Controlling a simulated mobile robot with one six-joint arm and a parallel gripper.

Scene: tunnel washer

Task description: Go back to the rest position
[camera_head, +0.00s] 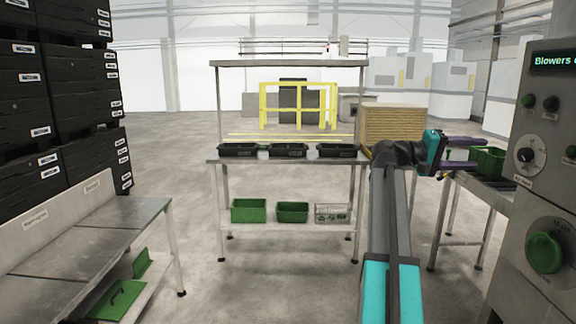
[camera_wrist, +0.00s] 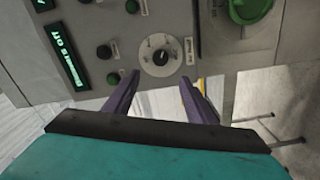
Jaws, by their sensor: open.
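My gripper (camera_head: 462,154) is at the right in the head view, at the end of my raised arm, pointing right toward the grey control panel (camera_head: 549,190). In the wrist view the two purple fingers of my gripper (camera_wrist: 162,92) stand apart with nothing between them. Beyond the fingertips the panel (camera_wrist: 215,50) shows a black-and-white dial (camera_wrist: 160,57) and a green knob (camera_wrist: 250,8). In the head view the fingers show in front of a green bin (camera_head: 490,160) on a side table; I cannot tell the exact gap.
A metal workbench (camera_head: 225,160) with black trays (camera_head: 288,150) stands ahead, with green bins (camera_head: 249,210) on its lower shelf. Cardboard (camera_head: 392,123) is stacked behind my arm. Black crates (camera_head: 85,100) and a metal table (camera_head: 90,240) are at left. The floor (camera_head: 200,280) between is clear.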

